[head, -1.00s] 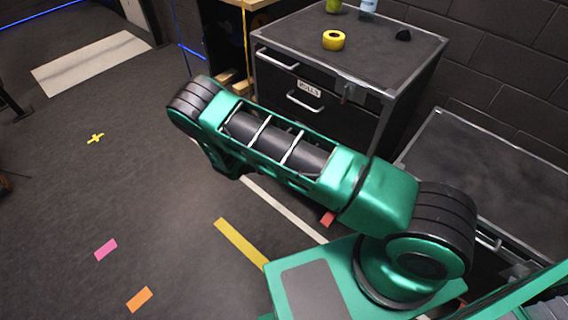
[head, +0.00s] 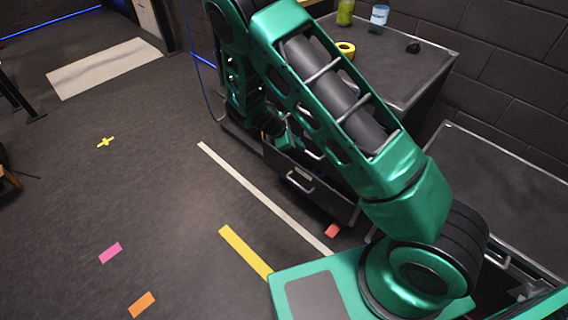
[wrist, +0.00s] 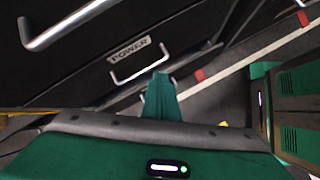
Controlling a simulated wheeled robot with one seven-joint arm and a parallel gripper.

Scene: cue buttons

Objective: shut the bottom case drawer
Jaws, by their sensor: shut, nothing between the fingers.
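The dark case (head: 395,62) stands against the wall, partly hidden behind my arm in the head view. Its bottom drawer (head: 325,200), with a pale handle (head: 300,183), appears low down and sticks out from the case front. In the wrist view a drawer front labelled POWER (wrist: 128,48) has a pale bar handle (wrist: 140,68); a larger handle (wrist: 75,22) is above it. My gripper (wrist: 160,78) is shut and empty, with its green tip close by the lower right of the POWER handle. I cannot tell whether it touches. The head view mostly hides it behind my arm.
A yellow tape roll (head: 346,48), a green container (head: 345,12), a bottle (head: 379,16) and a dark lump (head: 413,47) are on the case top. Another dark cabinet (head: 500,180) stands at right. The floor at left is open, with coloured tape marks.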

